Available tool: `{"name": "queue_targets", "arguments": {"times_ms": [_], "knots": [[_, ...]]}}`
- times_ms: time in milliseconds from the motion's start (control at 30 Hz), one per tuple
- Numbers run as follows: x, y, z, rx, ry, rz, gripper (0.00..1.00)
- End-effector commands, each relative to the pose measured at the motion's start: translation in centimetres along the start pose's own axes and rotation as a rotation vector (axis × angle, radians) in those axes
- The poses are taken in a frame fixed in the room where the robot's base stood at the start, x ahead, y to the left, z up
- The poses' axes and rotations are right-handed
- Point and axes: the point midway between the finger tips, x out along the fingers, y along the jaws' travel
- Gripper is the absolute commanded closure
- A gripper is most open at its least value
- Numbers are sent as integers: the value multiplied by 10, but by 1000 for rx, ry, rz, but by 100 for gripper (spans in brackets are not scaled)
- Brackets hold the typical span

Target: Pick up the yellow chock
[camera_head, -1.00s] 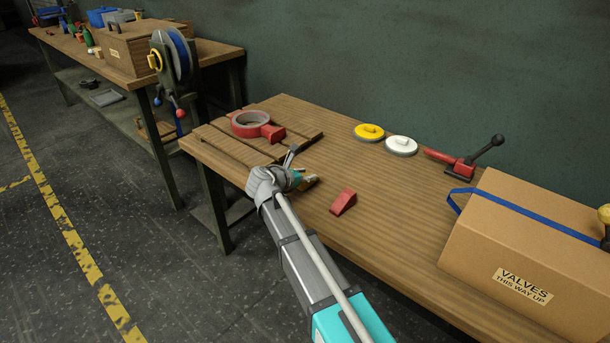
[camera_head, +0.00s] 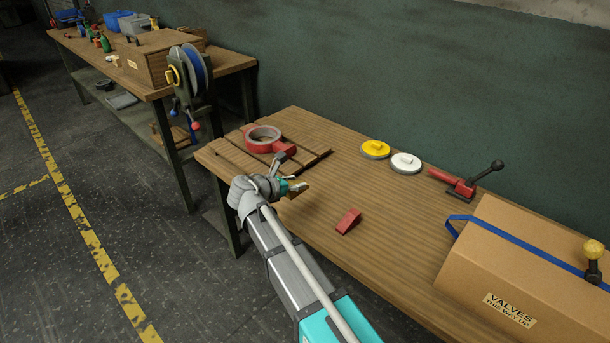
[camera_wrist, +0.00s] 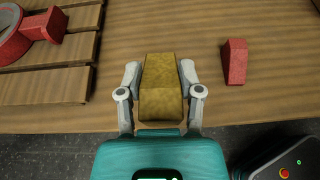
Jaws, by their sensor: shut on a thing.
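The yellow chock (camera_wrist: 160,82) is between the two fingers of my gripper (camera_wrist: 160,78) in the wrist view, with a finger against each side. My gripper is shut on it. In the head view my gripper (camera_head: 297,186) is over the left front part of the workbench (camera_head: 370,240), and the chock shows only as a small yellow-brown patch at the fingertips. Whether the chock is clear of the bench top is hard to tell.
A red chock (camera_head: 348,221) lies to the right of my gripper. A red ring-shaped casting (camera_head: 250,139) lies on wooden slats behind it. Yellow (camera_head: 375,149) and white (camera_head: 406,163) discs, a red clamp (camera_head: 465,188) and a cardboard box (camera_head: 520,255) stand farther right.

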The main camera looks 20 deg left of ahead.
Motion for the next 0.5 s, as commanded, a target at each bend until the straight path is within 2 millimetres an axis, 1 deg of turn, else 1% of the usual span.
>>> {"name": "queue_targets", "arguments": {"times_ms": [33,200,333,500], "knots": [[-13,-1,4,-1,0,1,100],[-39,-2,3,0,0,1,100],[-50,-2,3,0,0,0,100],[-58,-2,2,0,0,-1,100]]}}
